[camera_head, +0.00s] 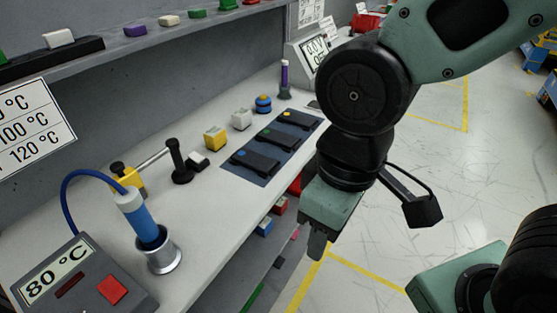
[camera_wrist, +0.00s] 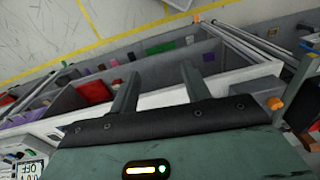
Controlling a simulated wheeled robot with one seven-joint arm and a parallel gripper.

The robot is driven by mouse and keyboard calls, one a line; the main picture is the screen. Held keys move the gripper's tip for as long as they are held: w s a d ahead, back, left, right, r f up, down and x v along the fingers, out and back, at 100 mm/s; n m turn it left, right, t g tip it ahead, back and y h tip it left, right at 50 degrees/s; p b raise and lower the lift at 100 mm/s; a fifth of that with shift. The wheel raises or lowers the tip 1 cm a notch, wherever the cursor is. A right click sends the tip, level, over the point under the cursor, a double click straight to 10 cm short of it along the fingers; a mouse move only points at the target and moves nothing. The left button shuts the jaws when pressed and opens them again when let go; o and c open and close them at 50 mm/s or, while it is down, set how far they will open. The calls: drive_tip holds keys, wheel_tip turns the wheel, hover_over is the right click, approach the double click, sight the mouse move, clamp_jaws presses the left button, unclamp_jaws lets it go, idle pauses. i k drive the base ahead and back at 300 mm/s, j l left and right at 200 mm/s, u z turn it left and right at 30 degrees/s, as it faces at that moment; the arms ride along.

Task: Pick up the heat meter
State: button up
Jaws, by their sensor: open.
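The heat meter (camera_head: 144,222) appears to be the blue handheld piece with a white upper part, in the head view at lower left. It stands tilted in a round metal cup (camera_head: 161,262) on the bench. A blue cable loops from it to a grey display box (camera_head: 62,273) reading 80 °C, with a red button. My gripper (camera_head: 318,248) is off the bench's front edge, well to the right of the heat meter, pointing down. In the wrist view my gripper (camera_wrist: 158,86) has its two fingers apart with nothing between them. The heat meter is not recognizable there.
On the grey bench (camera_head: 210,192) stand a black stand (camera_head: 180,165), a yellow block (camera_head: 214,138), a white block (camera_head: 241,119) and a dark blue tray (camera_head: 274,149) with black pieces. A shelf (camera_head: 150,42) overhangs the back. Open floor (camera_head: 440,165) lies to the right.

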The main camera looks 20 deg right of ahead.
sight(280, 207)
drive_tip(key=u, duration=1.4)
drive_tip(key=k+l+u, duration=0.15)
drive_tip(key=l, duration=0.3)
drive_tip(key=k+l+u, duration=0.15)
drive_tip(key=k+l, duration=0.15)
drive_tip(key=l, duration=0.15)
drive_tip(key=k+l+u, duration=0.15)
drive_tip(key=l, duration=0.25)
drive_tip(key=k, duration=0.1)
